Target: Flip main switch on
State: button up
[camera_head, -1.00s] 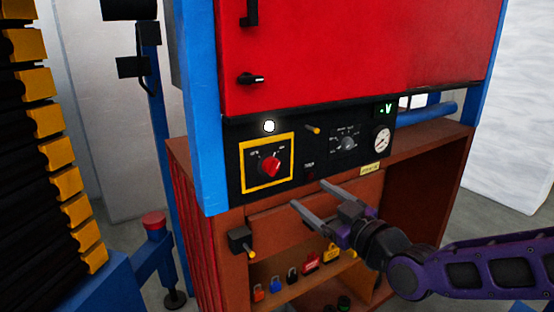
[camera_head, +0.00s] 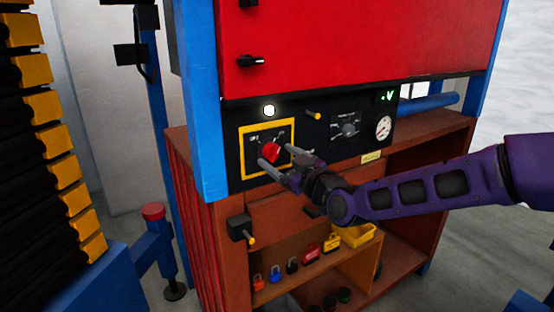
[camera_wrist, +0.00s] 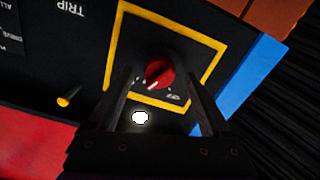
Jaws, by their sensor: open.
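The main switch is a red rotary knob (camera_head: 271,152) on the black control panel (camera_head: 313,158), inside a yellow square frame (camera_head: 243,173). In the wrist view the knob (camera_wrist: 158,74) lies between and just beyond my two fingers. My gripper (camera_head: 276,157) is open, with its fingertips at the lower part of the yellow frame, one on either side of the knob. No contact between fingers and knob can be made out. Part of the frame's lower right is hidden by my gripper.
A lit white lamp (camera_head: 269,110) sits above the frame, with a yellow-tipped peg (camera_head: 314,115) to its right. A dial (camera_head: 348,130) and a gauge (camera_head: 383,127) are further right. Several padlocks (camera_head: 292,265) and a yellow bin (camera_head: 355,236) are on the shelf below.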

jog(key=shift+w+a, duration=0.35)
jog(key=shift+w, duration=0.2)
jog(key=shift+c, duration=0.3)
grip_shut()
jog(key=shift+r+m+p, duration=0.15)
jog(key=shift+m+p, duration=0.65)
jog(key=shift+m, duration=0.1)
jog(key=shift+f+m, duration=0.2)
jog(key=shift+m, duration=0.6)
jog(key=shift+o, duration=0.3)
grip_release()
jog(key=shift+s, duration=0.1)
